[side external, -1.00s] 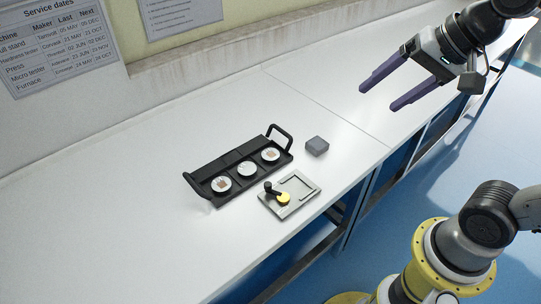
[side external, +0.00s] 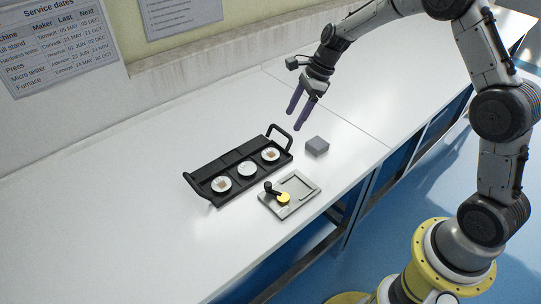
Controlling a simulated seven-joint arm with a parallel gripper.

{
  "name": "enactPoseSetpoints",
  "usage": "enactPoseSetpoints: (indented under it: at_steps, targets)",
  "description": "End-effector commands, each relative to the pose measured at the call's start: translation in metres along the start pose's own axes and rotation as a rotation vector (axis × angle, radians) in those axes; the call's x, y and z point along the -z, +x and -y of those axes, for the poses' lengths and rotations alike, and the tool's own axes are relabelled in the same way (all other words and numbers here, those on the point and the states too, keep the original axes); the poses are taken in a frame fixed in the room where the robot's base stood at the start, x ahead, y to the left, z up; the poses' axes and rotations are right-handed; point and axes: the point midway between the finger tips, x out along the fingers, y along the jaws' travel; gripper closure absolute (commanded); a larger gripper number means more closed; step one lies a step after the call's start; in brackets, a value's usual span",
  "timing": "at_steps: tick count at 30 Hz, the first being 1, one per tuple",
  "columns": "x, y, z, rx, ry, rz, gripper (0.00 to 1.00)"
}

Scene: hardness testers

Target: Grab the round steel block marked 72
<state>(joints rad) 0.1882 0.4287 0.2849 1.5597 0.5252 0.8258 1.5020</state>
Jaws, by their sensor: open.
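A black tray (side external: 228,163) with two raised handles lies on the white bench. Three round pale blocks sit in its front row: a left one (side external: 221,184), a middle one (side external: 247,169) and a right one (side external: 271,154). Their markings are too small to read, so I cannot tell which is marked 72. My gripper (side external: 297,122) has purple fingers pointing down, open and empty. In the picture it is above and right of the tray's right handle, apart from the blocks.
A grey square block (side external: 317,146) sits right of the tray. A grey plate fixture (side external: 301,204) with a black lever and a yellow disc (side external: 283,198) lies in front. The bench (side external: 130,220) is clear at left. A wall stands behind it.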

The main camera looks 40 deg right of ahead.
Motion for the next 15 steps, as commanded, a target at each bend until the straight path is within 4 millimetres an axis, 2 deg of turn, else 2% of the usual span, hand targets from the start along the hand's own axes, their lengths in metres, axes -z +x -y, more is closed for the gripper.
enactPoseSetpoints:
  at_steps: [9,15]
  targets:
    - [0.001,0.055,-0.001,-0.004,0.001,-0.002,0.23]
    - [0.0,0.079,0.0,-0.001,0.0,-0.001,0.23]
